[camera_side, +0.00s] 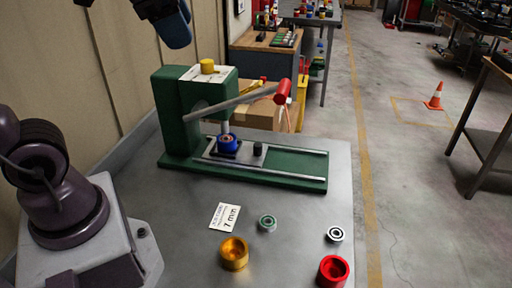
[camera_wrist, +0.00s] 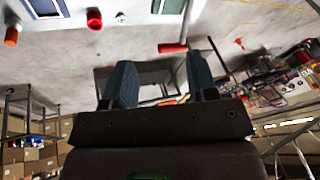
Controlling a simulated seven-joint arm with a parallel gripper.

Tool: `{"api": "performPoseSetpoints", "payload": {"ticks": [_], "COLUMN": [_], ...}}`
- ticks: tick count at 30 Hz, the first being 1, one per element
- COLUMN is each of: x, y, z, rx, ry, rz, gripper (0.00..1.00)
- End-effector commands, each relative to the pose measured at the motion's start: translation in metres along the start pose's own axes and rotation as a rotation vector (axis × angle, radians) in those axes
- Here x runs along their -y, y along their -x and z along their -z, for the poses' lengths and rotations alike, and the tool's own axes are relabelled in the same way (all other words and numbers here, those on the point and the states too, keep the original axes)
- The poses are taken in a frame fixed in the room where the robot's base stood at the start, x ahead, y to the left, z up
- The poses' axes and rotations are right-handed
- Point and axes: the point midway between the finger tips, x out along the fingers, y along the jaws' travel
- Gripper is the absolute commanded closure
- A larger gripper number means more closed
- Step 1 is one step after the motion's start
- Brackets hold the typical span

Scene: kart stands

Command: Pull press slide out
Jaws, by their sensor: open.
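The green press (camera_side: 173,121) stands on the bench in the side view. Its grey lever (camera_side: 240,100) slants up right to a red handle (camera_side: 283,91). The grey slide plate (camera_side: 243,156) sits at the left end of the rails, under the ram (camera_side: 225,127). A blue cup (camera_side: 228,144) with a ring-like part in it rests on the plate, below the ram. A black knob (camera_side: 258,149) stands at the plate's right end. My gripper (camera_wrist: 160,65) is open and empty in the wrist view, its two blue fingers apart. It is high above the bench, clear of the slide.
A 7 mm card (camera_side: 225,217), gold cup (camera_side: 234,253), green ring (camera_side: 267,222), black-and-white ring (camera_side: 335,234) and red cup (camera_side: 333,271) lie on the bench (camera_side: 190,205) in front of the press. The rails (camera_side: 300,167) right of the knob are bare. The lever overhangs the slide.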

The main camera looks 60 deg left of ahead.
Motion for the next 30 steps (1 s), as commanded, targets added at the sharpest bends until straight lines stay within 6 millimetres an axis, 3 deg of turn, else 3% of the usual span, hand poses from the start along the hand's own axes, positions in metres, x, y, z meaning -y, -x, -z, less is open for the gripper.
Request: {"api": "performPoseSetpoints", "payload": {"ticks": [8,15,21,30], "x": [0.048,0.103,0.137,0.174], "y": [-0.016,-0.055,-0.081,-0.111], "z": [0.071,0.118,0.130,0.130], "rx": [0.174,0.197,0.130,0.008], "ry": [-0.725,-1.374,-1.689,-1.965], "rz": [-0.058,-0.252,-0.369,-0.467], "gripper": [0.47,0.47,0.47,0.47]}}
